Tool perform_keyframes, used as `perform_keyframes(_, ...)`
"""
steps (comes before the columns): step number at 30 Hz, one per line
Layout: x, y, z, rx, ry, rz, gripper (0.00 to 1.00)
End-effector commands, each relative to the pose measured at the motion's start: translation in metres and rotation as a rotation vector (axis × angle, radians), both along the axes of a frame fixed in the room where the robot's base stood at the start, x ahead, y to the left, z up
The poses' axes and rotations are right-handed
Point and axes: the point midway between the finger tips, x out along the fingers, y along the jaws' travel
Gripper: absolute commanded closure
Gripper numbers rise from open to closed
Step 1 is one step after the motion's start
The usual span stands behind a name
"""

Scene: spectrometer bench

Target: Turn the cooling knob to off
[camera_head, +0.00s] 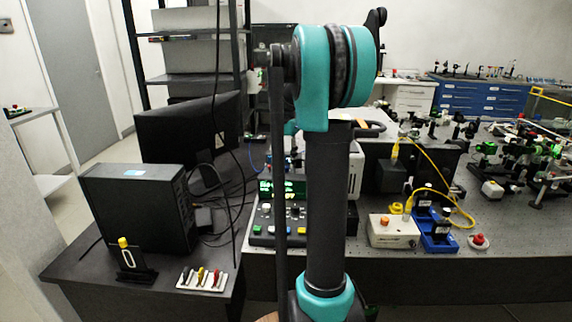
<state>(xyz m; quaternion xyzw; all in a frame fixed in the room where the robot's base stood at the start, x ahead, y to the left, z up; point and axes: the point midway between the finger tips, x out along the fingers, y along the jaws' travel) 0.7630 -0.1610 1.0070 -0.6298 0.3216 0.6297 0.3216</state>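A dark control unit (256,222) stands on the bench at the centre, partly hidden behind my arm. My gripper does not show in this view.
A black computer tower (135,207) and a monitor (188,125) stand to the left, with loose cables nearby. A small tool rack (202,279) lies at the front left. A white box (393,231), a red button (478,241) and optics crowd the bench on the right.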

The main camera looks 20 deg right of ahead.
Motion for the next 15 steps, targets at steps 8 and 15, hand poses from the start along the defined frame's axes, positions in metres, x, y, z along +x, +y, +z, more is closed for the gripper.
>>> perform_keyframes(8, 0.0, 0.0, -0.02, 0.0, 0.0, 0.0, 0.61)
perform_keyframes(15, 0.0, 0.0, -0.02, 0.0, 0.0, 0.0, 0.61)
